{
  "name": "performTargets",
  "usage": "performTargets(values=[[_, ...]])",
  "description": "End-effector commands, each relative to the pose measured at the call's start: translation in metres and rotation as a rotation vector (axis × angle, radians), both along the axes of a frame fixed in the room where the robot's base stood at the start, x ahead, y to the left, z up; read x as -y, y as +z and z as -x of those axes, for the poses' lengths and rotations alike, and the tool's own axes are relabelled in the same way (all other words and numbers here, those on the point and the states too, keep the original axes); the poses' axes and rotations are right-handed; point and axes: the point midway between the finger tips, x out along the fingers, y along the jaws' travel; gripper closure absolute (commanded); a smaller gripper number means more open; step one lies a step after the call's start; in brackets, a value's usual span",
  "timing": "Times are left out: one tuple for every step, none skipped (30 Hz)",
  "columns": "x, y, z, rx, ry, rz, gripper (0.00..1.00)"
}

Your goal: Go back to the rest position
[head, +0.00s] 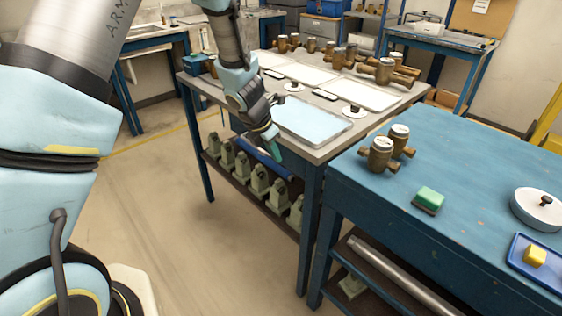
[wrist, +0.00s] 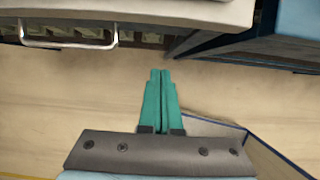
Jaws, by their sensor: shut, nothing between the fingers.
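My gripper (head: 277,152) hangs in front of the grey-topped testbench (head: 330,148), below its top edge. Its teal fingers are together and empty, and they also show in the wrist view (wrist: 160,76), above bare floor. My arm reaches down to it from the top of the head view. No object is held.
A blue workbench (head: 460,180) stands at the right with brass meters (head: 380,155), a green block (head: 430,197) and a white round dish (head: 538,210). Several grey-green weights (head: 259,180) stand on the testbench's lower shelf. A metal handle (wrist: 68,46) lies ahead in the wrist view. Floor (head: 190,240) at left is clear.

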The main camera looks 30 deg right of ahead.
Motion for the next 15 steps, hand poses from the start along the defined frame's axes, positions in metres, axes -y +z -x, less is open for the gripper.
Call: performTargets(values=[[-0.003,0.011,0.001,0.001,-0.001,0.001,1.0],[-0.005,0.015,0.001,0.001,-0.001,0.001,1.0],[-0.007,0.02,0.001,0.002,0.001,0.001,1.0],[-0.009,0.023,0.002,0.001,0.0,0.0,1.0],[-0.01,0.026,0.002,0.0,-0.001,0.0,1.0],[-0.011,0.029,0.003,-0.001,0.0,0.0,1.0],[-0.012,0.031,0.003,-0.001,0.0,-0.001,1.0],[-0.013,0.032,0.003,-0.001,0.0,-0.001,1.0],[-0.014,0.034,0.003,-0.001,0.001,-0.001,1.0],[-0.014,0.034,0.003,-0.001,0.001,-0.001,1.0],[-0.014,0.035,0.003,-0.001,0.001,-0.001,1.0],[-0.015,0.035,0.003,-0.001,0.001,-0.001,1.0],[-0.015,0.035,0.003,-0.001,0.001,-0.002,1.0],[-0.015,0.035,0.003,-0.001,0.001,-0.002,1.0],[-0.016,0.036,0.002,0.001,-0.004,-0.002,1.0]])
